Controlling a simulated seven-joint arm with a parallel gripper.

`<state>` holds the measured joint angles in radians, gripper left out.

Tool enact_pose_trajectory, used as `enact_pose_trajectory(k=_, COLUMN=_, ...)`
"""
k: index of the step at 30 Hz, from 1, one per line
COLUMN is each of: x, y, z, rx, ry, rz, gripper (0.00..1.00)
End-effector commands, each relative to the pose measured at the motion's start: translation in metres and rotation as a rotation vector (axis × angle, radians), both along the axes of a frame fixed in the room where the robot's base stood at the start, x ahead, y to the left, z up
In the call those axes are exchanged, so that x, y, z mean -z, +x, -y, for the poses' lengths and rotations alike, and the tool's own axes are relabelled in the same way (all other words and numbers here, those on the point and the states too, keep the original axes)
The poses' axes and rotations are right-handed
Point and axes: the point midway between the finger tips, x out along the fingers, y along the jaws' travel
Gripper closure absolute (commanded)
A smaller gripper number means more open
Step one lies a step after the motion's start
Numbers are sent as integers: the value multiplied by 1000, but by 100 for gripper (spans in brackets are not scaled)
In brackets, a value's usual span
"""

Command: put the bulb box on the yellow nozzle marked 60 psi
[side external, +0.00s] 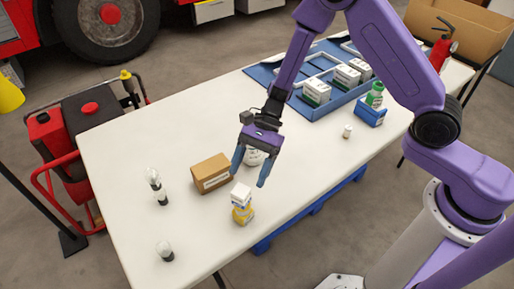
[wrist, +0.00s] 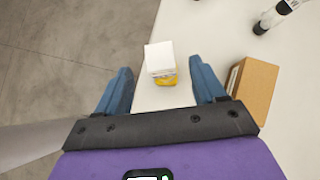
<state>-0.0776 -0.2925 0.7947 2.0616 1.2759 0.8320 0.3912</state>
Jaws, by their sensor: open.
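A small white box (side external: 241,193), which looks like the bulb box, rests on top of a yellow item (side external: 242,214) near the table's front edge. The yellow item appears to be the nozzle; its marking is too small to read. In the wrist view the white box (wrist: 160,58) covers most of the yellow item (wrist: 166,81). My gripper (side external: 249,178) is open and empty, pointing down just above and behind the box. In the wrist view the box shows between the spread blue fingers (wrist: 161,72), with a gap on both sides.
A brown carton (side external: 211,174) stands left of my gripper. A white item (side external: 254,157) is partly hidden behind my gripper. A blue tray (side external: 335,98) with boxes and a green-white bottle (side external: 375,95) are farther back.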

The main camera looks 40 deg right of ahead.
Motion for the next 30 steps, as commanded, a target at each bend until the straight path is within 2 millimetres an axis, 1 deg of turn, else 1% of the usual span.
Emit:
enact_pose_trajectory(k=1, x=-8, y=4, z=8, rx=4, ry=1, rz=5, gripper=30)
enact_pose_trajectory(k=3, x=-18, y=8, z=16, rx=4, ry=2, rz=5, gripper=30)
enact_pose_trajectory(k=9, x=-38, y=15, z=35, rx=2, ry=1, rz=2, gripper=30)
enact_pose_trajectory(k=13, x=-44, y=17, z=40, rx=1, ry=1, rz=1, gripper=30)
enact_pose_trajectory(k=20, x=-46, y=17, z=42, rx=-4, ry=-1, rz=1, gripper=30)
enact_pose_trajectory(k=23, x=-50, y=11, z=42, rx=-46, ry=-3, rz=22, gripper=30)
enact_pose_trajectory(k=25, x=-56, y=2, z=43, rx=-115, ry=-6, rz=53, gripper=30)
enact_pose_trajectory(k=29, x=-72, y=-27, z=49, rx=-317, ry=-17, rz=144, gripper=30)
enact_pose_trajectory(k=30, x=-78, y=-37, z=52, rx=-390, ry=-19, rz=178, gripper=30)
